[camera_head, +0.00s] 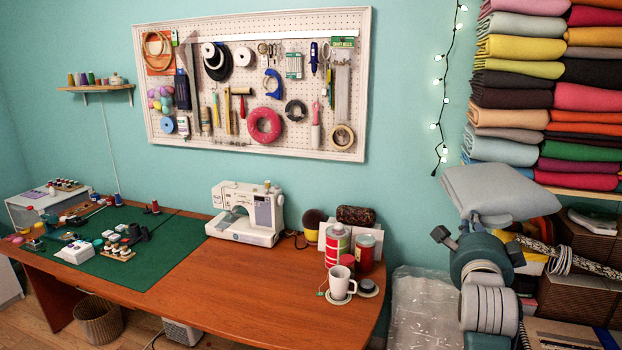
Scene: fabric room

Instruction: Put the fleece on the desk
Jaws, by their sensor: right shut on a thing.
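The fleece (497,188) is a folded light grey cloth at the right of the head view, in front of the fabric shelf. My right gripper (486,222) is under its near edge and shut on it, holding it up in the air; the fingertips are mostly hidden by the cloth. The desk (212,285) is a long reddish-brown wooden table to the left of the fleece, apart from it. My left gripper is not in view.
A white sewing machine (246,213), a white mug (341,283) and red-and-white tins (338,245) stand on the desk. A green mat (150,265) with sewing items covers its left part. Bare wood shows at the front middle. Folded fabrics (512,98) fill the shelf.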

